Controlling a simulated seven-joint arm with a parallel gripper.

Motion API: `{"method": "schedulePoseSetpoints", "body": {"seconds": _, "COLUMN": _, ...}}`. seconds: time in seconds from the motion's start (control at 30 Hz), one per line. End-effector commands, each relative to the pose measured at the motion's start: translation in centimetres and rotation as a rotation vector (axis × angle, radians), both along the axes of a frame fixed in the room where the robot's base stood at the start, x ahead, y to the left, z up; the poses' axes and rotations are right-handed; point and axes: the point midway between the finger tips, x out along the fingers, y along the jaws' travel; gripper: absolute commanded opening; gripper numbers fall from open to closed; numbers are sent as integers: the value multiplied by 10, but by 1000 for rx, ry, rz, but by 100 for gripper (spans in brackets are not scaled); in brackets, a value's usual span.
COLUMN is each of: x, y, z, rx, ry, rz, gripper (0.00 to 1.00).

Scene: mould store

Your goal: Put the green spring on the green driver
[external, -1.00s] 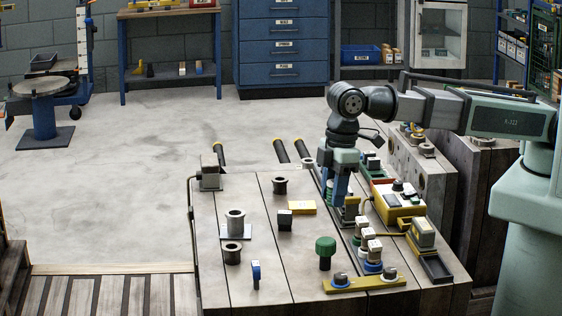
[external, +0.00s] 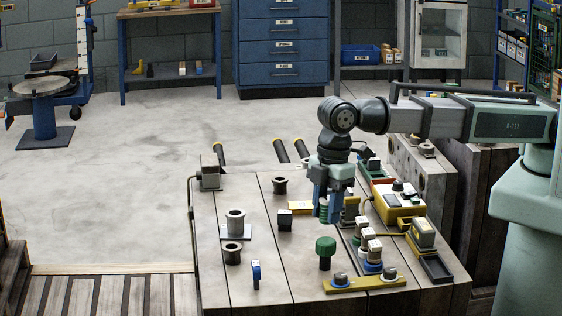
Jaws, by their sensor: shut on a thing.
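My gripper (external: 327,215) points down over the middle of the wooden bench top, with its blue fingers shut on the green spring (external: 324,211). Only a little of the spring shows between and beside the fingers. The green-topped piece (external: 325,246), which looks like the green driver, stands upright on the bench, nearer the camera and just below the gripper in the picture. It has a wide green head on a dark stem. The spring and this piece are apart.
Grey bushings (external: 235,222) stand farther left. A yellow rack (external: 364,283) lies at the front. Several labelled pieces (external: 373,250) and a yellow box (external: 399,204) crowd the right.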

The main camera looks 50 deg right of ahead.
Motion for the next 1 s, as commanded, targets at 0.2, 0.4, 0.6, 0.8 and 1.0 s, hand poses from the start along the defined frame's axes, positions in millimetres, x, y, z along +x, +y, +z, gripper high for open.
{"method": "schedulePoseSetpoints", "body": {"seconds": 0.2, "x": 0, "y": 0, "z": -13, "rx": 0, "ry": 0, "rz": 0, "gripper": 4}}
{"method": "schedulePoseSetpoints", "body": {"seconds": 0.4, "x": 0, "y": 0, "z": -34, "rx": -1, "ry": 0, "rz": 0, "gripper": 4}}
{"method": "schedulePoseSetpoints", "body": {"seconds": 0.6, "x": 0, "y": 0, "z": -45, "rx": 1, "ry": -1, "rz": 0, "gripper": 4}}
{"method": "schedulePoseSetpoints", "body": {"seconds": 0.8, "x": 0, "y": 0, "z": -45, "rx": 1, "ry": -1, "rz": 0, "gripper": 4}}
{"method": "schedulePoseSetpoints", "body": {"seconds": 1.0, "x": 0, "y": 0, "z": -47, "rx": 1, "ry": 0, "rz": -1, "gripper": 43}}
